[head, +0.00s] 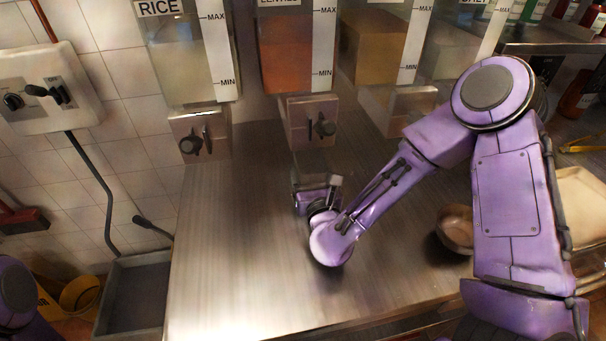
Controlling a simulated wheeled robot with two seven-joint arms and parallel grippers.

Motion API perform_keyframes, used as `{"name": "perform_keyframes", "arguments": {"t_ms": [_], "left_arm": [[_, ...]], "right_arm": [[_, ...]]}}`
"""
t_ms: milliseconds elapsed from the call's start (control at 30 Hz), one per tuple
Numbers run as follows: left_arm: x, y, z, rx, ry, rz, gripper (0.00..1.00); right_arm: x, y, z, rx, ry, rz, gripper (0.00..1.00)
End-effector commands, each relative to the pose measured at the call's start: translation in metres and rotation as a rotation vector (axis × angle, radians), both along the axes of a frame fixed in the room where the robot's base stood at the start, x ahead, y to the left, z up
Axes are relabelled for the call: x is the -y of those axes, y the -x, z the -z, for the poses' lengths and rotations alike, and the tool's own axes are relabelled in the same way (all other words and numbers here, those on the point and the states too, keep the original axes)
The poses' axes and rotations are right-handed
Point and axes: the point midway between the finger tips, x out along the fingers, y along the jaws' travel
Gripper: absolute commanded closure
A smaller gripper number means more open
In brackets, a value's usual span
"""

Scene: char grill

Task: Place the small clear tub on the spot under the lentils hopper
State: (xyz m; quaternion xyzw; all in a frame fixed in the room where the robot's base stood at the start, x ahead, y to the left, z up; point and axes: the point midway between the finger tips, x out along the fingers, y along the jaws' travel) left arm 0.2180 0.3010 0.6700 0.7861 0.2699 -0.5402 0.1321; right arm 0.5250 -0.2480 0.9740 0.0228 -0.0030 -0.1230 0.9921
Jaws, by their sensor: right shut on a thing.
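The lentils hopper (284,55) is the clear bin with orange contents and a partly cut-off label. Its metal dispenser with a dark knob (312,121) hangs below it over the steel counter. My right gripper (316,188) is at the counter, just in front of and below that dispenser, pointing away from me. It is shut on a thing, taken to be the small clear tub. The tub itself cannot be made out clearly, as the gripper and wrist cover it. My left gripper is out of view; only part of the left arm shows at the lower left edge.
The rice hopper (188,60) stands to the left, and other hoppers to the right. The steel counter (235,230) is bare left of my wrist. A brown bowl (455,228) sits right, near my right arm. A grey sink or bin (130,295) is at lower left.

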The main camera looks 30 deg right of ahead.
Motion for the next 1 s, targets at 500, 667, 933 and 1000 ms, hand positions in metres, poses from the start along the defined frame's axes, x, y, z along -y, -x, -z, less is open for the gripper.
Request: {"name": "perform_keyframes", "arguments": {"t_ms": [500, 667, 933, 1000], "left_arm": [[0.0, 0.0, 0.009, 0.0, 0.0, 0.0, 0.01], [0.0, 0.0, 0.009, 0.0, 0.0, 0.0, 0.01], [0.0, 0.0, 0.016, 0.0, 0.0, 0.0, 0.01], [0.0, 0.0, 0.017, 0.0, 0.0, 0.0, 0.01]], "right_arm": [[0.003, 0.001, 0.012, 0.001, 0.0, 0.005, 0.03], [0.003, 0.001, 0.012, 0.001, 0.0, 0.005, 0.03], [-0.002, 0.019, 0.012, 0.001, 0.0, 0.002, 0.03], [-0.007, 0.037, 0.01, -0.001, 0.002, 0.0, 0.03]]}}
